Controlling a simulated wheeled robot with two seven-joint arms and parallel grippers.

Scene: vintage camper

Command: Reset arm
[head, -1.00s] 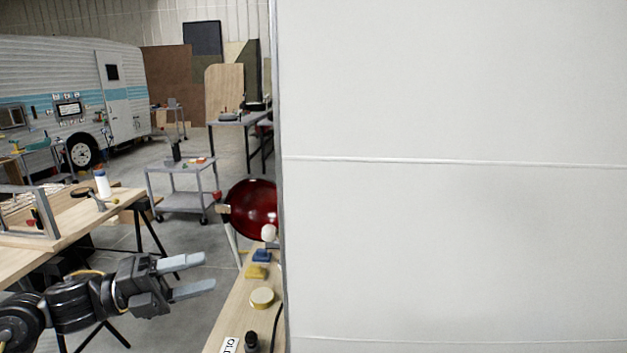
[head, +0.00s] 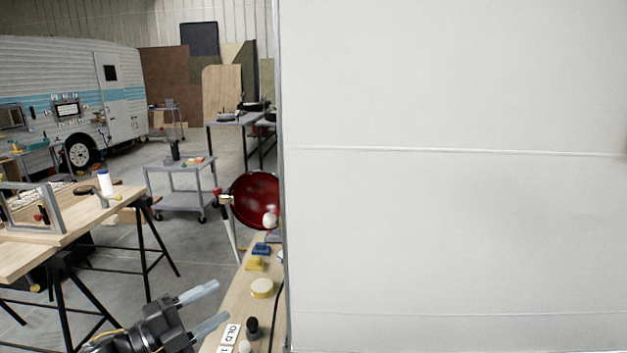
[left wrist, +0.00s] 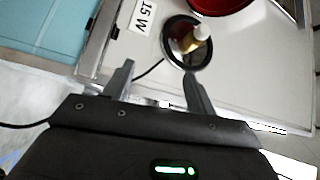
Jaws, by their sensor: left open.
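My left gripper (head: 205,308) is at the bottom of the head view, its two pale fingers spread and nothing between them. It is just left of a narrow wooden bench (head: 237,295). In the left wrist view the same gripper (left wrist: 160,82) is open and empty, with its fingers pointing toward a pale surface (left wrist: 240,85). A round dark-rimmed item with a brass and white piece (left wrist: 187,42) and a "15 W" label (left wrist: 145,18) lie beyond the fingertips. My right gripper is not in view.
A large white panel (head: 450,230) blocks the right side. A wooden table (head: 90,215) is at left, a grey cart (head: 180,170) behind. Floor (head: 200,245) between is clear.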

